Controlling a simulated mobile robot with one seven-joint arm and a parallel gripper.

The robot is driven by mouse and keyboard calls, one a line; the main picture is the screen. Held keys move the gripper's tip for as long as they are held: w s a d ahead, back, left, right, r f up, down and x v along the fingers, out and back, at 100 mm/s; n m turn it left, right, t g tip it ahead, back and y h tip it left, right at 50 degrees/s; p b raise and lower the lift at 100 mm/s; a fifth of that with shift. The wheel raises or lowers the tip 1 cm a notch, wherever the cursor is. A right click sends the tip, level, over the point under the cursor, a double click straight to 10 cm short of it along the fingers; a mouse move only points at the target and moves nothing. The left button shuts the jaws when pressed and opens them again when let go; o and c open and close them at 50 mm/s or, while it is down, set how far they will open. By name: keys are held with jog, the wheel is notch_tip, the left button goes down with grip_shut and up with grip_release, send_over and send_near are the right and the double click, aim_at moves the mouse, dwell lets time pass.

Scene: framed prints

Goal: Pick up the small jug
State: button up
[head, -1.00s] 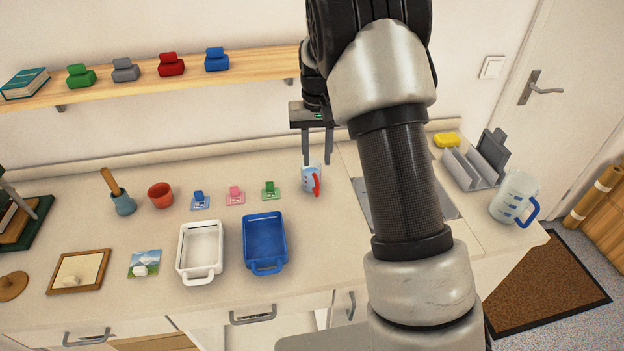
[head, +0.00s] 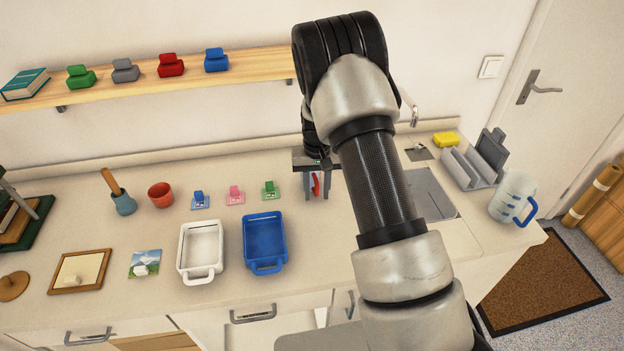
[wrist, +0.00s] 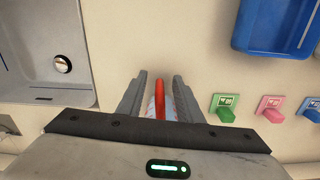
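The small jug (head: 314,184) is light blue and clear with a red handle. It stands on the counter right of the green clip, mostly hidden by my gripper in the head view. My gripper (head: 317,190) is lowered around it, fingers pointing down. In the wrist view the jug's red handle (wrist: 160,98) lies between the two fingers of my gripper (wrist: 158,95). The fingers are open, with a visible gap on each side of the jug. A larger clear jug (head: 513,199) with a blue handle stands at the counter's right end.
A blue tray (head: 265,243) and a white tray (head: 201,252) stand left of the gripper. Green (head: 269,190), pink (head: 235,195) and blue clips stand behind them. The sink (wrist: 45,45) is close on the other side. A shelf (head: 150,78) runs along the wall.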

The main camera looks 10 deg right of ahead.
grip_shut()
jog(key=shift+r, duration=0.1)
dwell(0.4)
